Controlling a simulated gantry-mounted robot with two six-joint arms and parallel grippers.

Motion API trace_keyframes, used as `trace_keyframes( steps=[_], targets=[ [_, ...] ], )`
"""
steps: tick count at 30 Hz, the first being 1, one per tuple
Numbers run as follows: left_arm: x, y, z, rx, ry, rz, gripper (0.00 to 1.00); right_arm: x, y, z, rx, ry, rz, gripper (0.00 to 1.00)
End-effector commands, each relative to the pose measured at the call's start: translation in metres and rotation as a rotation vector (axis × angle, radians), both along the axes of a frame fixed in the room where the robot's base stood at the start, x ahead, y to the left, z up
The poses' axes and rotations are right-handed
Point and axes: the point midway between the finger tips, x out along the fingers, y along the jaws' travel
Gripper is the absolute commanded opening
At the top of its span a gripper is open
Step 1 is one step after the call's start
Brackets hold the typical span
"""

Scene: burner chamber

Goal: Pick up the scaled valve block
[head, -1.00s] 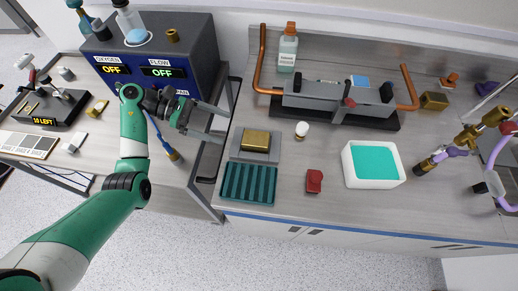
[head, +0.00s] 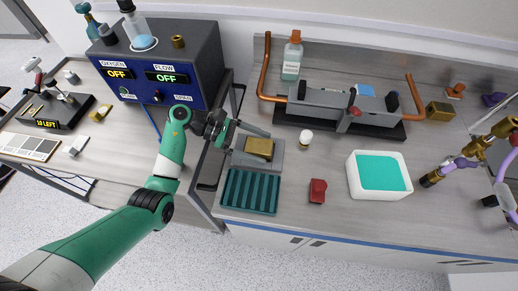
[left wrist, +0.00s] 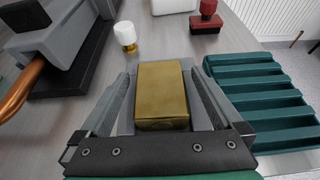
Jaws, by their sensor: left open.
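A brass-coloured block (head: 259,147), which I take to be the valve block, lies on a grey plate (head: 272,162) on the right-hand bench. My left gripper (head: 250,143) reaches it from the left, open. In the left wrist view the block (left wrist: 161,95) sits between the two open fingers (left wrist: 160,78), with a narrow gap on each side. The fingers are low, alongside the block. My right gripper is not in view.
A ribbed green tray (head: 250,191) lies just in front of the plate. A white-topped knob (head: 305,138), a red piece (head: 318,190) and a white tub (head: 379,175) stand to the right. Behind is a grey fixture (head: 335,110) with copper pipes.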

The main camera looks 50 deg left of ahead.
Motion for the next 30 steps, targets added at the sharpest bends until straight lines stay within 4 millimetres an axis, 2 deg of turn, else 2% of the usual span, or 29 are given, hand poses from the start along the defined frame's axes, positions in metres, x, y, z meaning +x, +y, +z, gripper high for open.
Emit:
trace_keyframes(
  steps=[6, 22, 23, 30],
  targets=[
    [0.0005, -0.0005, 0.0, 0.0, 0.0, 0.001, 0.98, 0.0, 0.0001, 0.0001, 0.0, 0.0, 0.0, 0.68],
    [0.0004, -0.0002, 0.0002, 0.0, 0.0, 0.0, 0.03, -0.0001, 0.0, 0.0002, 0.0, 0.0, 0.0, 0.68],
    [0.0004, -0.0002, 0.0003, 0.0, 0.0, 0.0, 0.0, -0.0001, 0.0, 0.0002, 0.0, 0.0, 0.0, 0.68],
    [0.0006, -0.0001, 0.0013, 0.0, -0.002, 0.001, 0.0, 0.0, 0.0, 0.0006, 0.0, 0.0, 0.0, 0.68]
  ],
)
